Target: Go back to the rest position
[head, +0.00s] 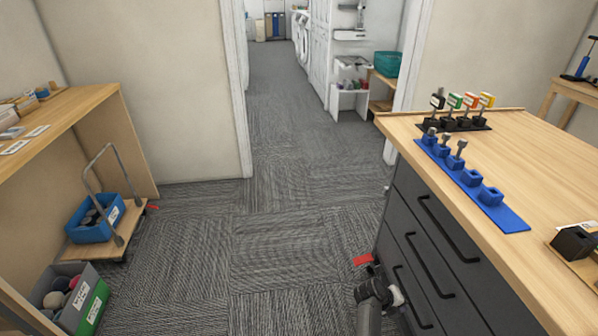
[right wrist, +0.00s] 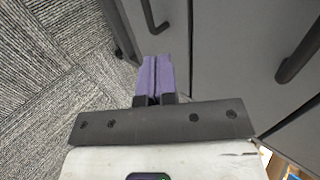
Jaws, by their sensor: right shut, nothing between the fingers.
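My right gripper (right wrist: 154,76) shows in the right wrist view as two purple fingers pressed together, with nothing between them. It is beside the dark grey drawer fronts, above the carpet. In the head view, part of my right arm shows at the bottom, low beside the drawer cabinet (head: 440,255); the fingertips cannot be made out there. My left gripper is not in view.
The wooden worktop (head: 545,160) holds a blue rack (head: 470,182) with several small pieces and a black rack (head: 455,124). A cart with a blue bin (head: 95,222) and a grey-green bin (head: 75,300) stand left. Carpet (head: 280,230) between is clear to the doorway.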

